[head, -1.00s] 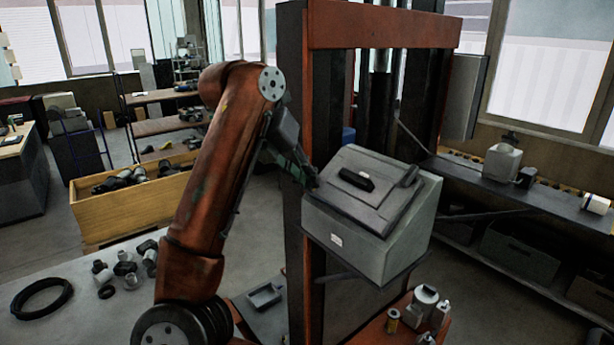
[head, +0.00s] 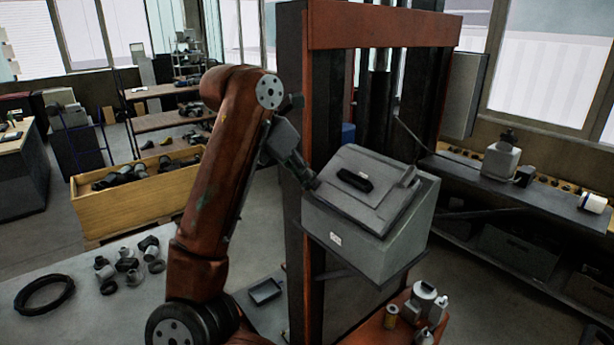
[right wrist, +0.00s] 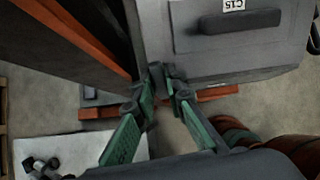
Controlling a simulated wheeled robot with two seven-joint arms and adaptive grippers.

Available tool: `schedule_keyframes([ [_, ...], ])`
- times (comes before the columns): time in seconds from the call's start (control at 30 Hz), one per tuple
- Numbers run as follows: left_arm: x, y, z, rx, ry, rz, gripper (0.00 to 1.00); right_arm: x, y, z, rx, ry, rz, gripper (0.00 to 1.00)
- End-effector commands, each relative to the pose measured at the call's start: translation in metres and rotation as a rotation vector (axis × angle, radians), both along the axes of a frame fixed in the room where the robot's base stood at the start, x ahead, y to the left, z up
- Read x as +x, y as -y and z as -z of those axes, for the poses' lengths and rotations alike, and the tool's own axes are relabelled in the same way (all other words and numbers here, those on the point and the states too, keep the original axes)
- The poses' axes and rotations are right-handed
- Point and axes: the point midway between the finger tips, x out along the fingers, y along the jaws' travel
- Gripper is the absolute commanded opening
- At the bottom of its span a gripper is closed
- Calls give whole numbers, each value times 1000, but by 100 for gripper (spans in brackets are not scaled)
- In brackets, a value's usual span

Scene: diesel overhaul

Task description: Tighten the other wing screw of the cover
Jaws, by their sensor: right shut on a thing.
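The grey box (head: 360,235) on the red-framed column has a sloped grey cover (head: 345,208) with a black handle (head: 355,181). The cover also shows in the right wrist view (right wrist: 200,40), with its handle (right wrist: 240,20) and a C15 label. My right gripper (head: 311,184) is at the cover's left edge. In the right wrist view its fingertips (right wrist: 167,78) are closed together beside the cover's edge. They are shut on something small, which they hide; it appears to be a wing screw. I cannot make out another wing screw clearly. My left gripper is not in view.
A wooden crate (head: 125,212) and a pale table (head: 75,300) with loose parts are at the left.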

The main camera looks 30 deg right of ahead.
Motion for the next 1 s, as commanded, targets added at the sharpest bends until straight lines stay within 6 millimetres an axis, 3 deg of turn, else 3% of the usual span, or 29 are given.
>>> schedule_keyframes([
  [0.2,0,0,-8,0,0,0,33,0,0,0,10,135,184,0],
  [0.57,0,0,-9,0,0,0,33,0,0,1,13,160,217,0],
  [0.8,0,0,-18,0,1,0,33,0,1,0,24,330,446,0],
  [1.0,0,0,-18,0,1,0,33,0,0,1,29,390,521,0],
])
